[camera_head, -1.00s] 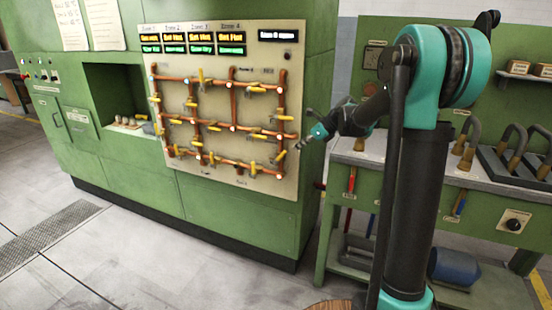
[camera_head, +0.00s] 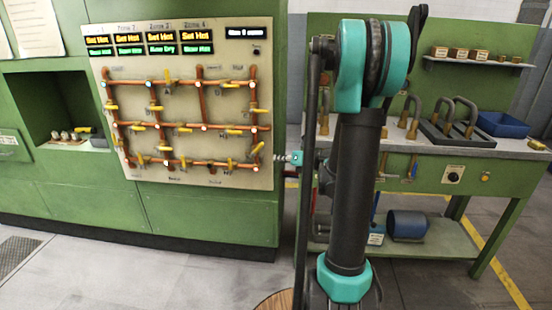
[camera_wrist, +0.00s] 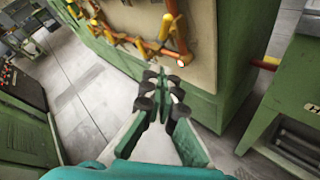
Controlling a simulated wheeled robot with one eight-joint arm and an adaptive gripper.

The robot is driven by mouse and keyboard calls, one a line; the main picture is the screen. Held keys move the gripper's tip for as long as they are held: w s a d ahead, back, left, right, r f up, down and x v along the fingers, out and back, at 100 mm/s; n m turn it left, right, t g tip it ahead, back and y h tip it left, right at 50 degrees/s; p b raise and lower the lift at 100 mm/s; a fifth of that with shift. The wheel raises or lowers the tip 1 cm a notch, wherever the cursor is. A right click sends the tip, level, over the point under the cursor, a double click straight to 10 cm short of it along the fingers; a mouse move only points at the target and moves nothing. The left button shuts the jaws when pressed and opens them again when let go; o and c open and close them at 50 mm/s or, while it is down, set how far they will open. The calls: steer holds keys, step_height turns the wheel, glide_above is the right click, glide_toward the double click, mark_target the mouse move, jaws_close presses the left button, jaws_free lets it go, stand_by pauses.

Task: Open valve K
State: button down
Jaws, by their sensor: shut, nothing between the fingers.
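The pale valve panel (camera_head: 228,72) is on the front of the green cabinet in the head view. It carries copper-coloured pipes (camera_head: 200,86) and several yellow valve handles (camera_head: 231,131). The letters beside the valves are too small to read, so I cannot tell which one is K. My gripper (camera_head: 284,157) is just right of the panel's lower right edge, apart from the handles in the picture. In the wrist view, my gripper (camera_wrist: 158,76) is shut and empty, pointing towards the panel's lower part. A yellow handle (camera_wrist: 168,22) and pipes show beyond its tips.
Lit displays (camera_head: 160,37) line the panel's top. A green workbench (camera_head: 415,165) with curved pipes, a blue bin (camera_head: 501,124) and a low shelf stands on the right. A recess (camera_head: 55,105) opens in the cabinet at left. The grey floor (camera_head: 120,270) before the cabinet looks clear.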

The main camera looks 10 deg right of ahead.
mark_target(258, 149)
steer(key=w+a+f, duration=0.1)
steer(key=w+a, duration=0.3)
steer(key=w, duration=0.5)
steer(key=shift+w+a, duration=0.2)
